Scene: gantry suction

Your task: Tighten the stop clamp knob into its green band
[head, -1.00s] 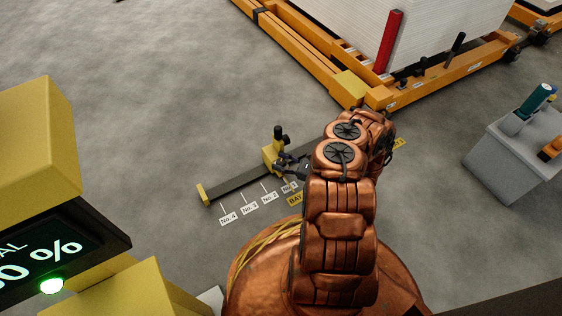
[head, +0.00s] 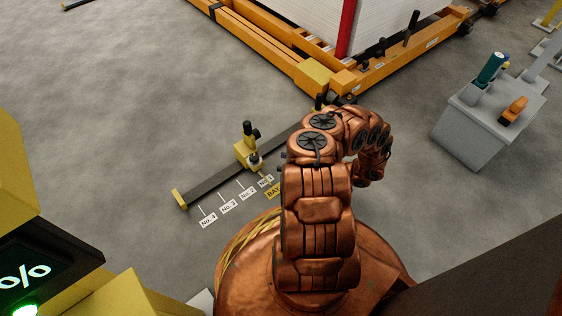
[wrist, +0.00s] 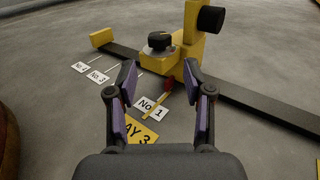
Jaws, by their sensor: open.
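The yellow stop clamp (head: 243,154) sits on a dark floor rail (head: 215,178), close to the No. 1 label. In the wrist view the clamp (wrist: 186,66) carries a black-topped knob (wrist: 160,41) on a pale round base. I cannot make out a green band or where the knob's pointer stands on it. A second, larger black knob (wrist: 210,17) is on the clamp's upright post. My gripper (wrist: 164,82) is open and empty, with its purple-padded fingers apart in front of the clamp. In the head view my arm hides the gripper.
Labels No. 1 (wrist: 151,107) and a yellow bay sign (wrist: 139,133) lie before the rail. An orange frame (head: 318,80) with a white stack stands behind. A grey tool stand (head: 480,125) is at the right, and a yellow display post (head: 20,190) at the left. Open floor lies beyond the rail.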

